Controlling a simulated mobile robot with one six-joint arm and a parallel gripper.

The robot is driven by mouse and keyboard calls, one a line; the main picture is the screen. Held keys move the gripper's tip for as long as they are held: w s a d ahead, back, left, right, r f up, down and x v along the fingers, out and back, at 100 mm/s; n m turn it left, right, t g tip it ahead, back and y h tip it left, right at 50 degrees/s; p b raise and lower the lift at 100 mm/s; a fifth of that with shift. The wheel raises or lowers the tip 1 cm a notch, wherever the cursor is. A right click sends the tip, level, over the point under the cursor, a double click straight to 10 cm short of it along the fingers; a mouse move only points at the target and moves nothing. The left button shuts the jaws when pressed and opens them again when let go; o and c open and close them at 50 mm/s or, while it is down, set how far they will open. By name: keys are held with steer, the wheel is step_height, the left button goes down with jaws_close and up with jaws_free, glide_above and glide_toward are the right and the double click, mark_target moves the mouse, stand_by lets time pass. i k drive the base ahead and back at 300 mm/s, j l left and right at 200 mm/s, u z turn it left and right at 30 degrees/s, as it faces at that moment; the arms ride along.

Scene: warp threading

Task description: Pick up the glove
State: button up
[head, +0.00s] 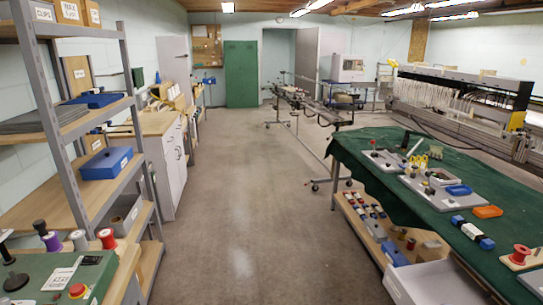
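I cannot make out a glove for certain. Small yellow items (418,161) lie on the green-covered table (400,197) at the right, too small to tell what they are. My gripper is not in view.
A wide grey floor aisle (240,210) runs clear ahead. Grey-framed shelves (65,135) with blue bins (105,163) stand at the left. A green-topped bench with thread spools (52,241) and a red button (77,290) is at lower left. A wheeled metal frame (305,110) stands further back.

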mark_target(436, 152)
steer(key=z, duration=1.1)
